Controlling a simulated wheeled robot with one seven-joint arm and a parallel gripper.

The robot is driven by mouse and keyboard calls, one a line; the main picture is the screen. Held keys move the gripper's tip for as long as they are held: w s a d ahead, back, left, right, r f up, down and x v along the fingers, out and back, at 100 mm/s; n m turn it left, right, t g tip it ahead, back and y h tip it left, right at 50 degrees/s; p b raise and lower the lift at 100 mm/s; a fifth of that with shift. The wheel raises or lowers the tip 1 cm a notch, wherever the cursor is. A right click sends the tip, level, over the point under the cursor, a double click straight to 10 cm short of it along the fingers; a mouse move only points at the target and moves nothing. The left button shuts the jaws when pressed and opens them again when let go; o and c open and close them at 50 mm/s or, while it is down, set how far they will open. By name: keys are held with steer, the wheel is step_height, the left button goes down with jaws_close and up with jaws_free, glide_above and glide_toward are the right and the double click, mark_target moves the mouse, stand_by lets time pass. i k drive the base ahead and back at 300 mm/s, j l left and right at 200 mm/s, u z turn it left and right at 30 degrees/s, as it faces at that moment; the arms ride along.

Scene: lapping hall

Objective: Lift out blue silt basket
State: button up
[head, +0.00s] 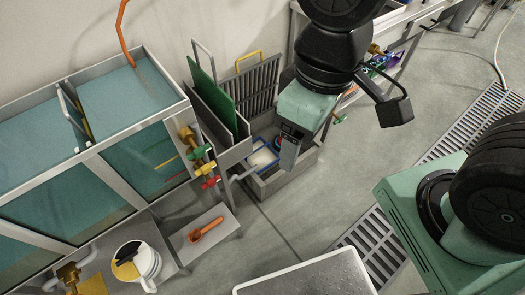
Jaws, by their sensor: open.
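The blue silt basket (257,169) shows as a blue rim with pale grey contents. It sits low inside a grey open-topped box on the floor. My gripper (288,152) points down over the right part of this box, just right of the basket's visible part. It is open, and I see nothing held between its fingers. The gripper hides the basket's right side, and I cannot tell whether it touches the basket. A small red part shows beside the fingers.
The grey box (268,187) has raised walls. A green panel (211,97) and a dark grate (253,86) stand behind it. Left are water tanks (118,88) with coloured valves (205,165). A floor drain grate (372,242) runs at right.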

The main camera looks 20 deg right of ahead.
mark_target(261, 156)
steer(key=i+l, duration=0.55)
steer(key=l, duration=0.2)
steer(key=i+l+u, duration=0.1)
steer(key=i+l, duration=0.4)
steer(key=l, duration=0.25)
steer(key=i+l+u, duration=0.1)
steer(key=i+l, duration=0.15)
steer(key=l, duration=0.15)
